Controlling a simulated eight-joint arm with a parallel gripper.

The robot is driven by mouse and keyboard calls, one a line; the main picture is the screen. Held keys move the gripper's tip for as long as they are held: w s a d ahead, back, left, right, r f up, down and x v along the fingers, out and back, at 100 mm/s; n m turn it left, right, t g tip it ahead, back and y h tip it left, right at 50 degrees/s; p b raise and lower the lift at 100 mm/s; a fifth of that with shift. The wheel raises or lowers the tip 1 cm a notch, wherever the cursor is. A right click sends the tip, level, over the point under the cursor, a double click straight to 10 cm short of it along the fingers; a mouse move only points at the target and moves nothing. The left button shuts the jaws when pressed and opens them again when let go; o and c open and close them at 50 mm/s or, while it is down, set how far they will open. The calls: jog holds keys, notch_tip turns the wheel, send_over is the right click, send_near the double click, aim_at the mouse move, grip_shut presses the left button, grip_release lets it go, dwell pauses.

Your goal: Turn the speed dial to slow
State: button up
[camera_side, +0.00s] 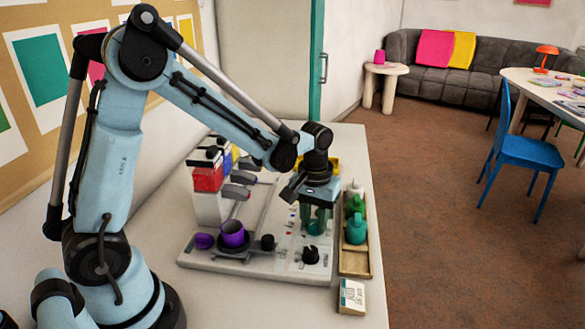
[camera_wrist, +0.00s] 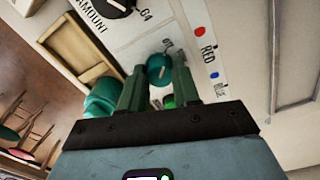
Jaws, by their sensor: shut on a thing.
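A round teal knob (camera_wrist: 160,69) with a pale pointer mark sits on the white panel in the wrist view. The lettering beside it is partly hidden, so I cannot read a speed or slow label. My gripper (camera_wrist: 158,82) has one green finger on each side of the knob and is shut on it. In the side view my gripper (camera_side: 317,220) points down over the panel, behind the black amount dial. The fingers largely hide the knob there, and I cannot tell its setting.
A black dial (camera_side: 311,254) marked AMOUNT stands in front of my gripper. A purple cup (camera_side: 233,235) is to the left. A wooden tray (camera_side: 354,264) with teal and green bottles lies close on the right. A small labelled box (camera_side: 352,297) is in front of it.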

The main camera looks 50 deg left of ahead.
aim_at(313, 222)
jog(key=shift+m, duration=0.3)
jog(key=m, duration=0.4)
jog(key=shift+m, duration=2.1)
jog(key=o, duration=1.1)
jog(key=shift+c, duration=0.2)
jog(key=shift+r, duration=0.1)
notch_tip(313, 222, up, 12)
jog(key=shift+a, duration=0.2)
